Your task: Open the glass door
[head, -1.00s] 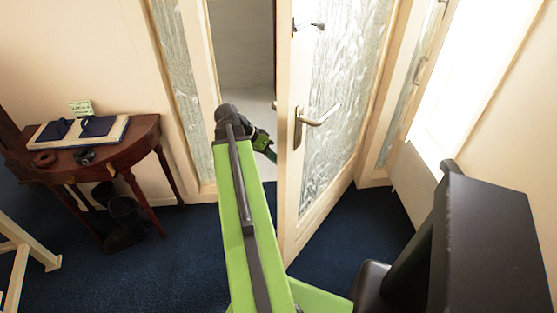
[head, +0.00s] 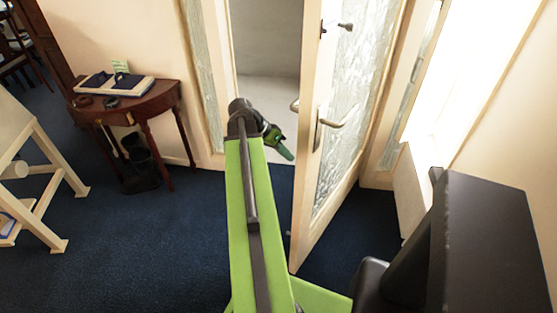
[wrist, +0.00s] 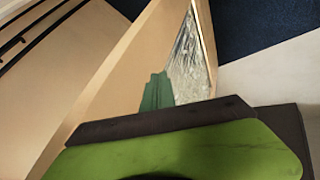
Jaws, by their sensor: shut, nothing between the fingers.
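The frosted glass door (head: 335,125) stands ajar, its cream free edge angled toward me. A lever handle (head: 334,124) is on its glass-facing near side, and another handle (head: 295,106) sticks out on the opening side. A key or knob (head: 346,27) shows higher up. My gripper (head: 284,150) is shut and empty in the doorway gap, just left of the door's edge and below handle height. In the wrist view my green fingertips (wrist: 157,92) appear in front of the door's cream frame (wrist: 120,75); whether they touch it I cannot tell.
A half-round wooden table (head: 150,108) with an open book (head: 110,86) stands left of the doorway, with dark boots (head: 140,165) below. A white wooden stand (head: 50,175) is at far left. Blue carpet (head: 150,235) is clear in front. A radiator (head: 412,190) is at right.

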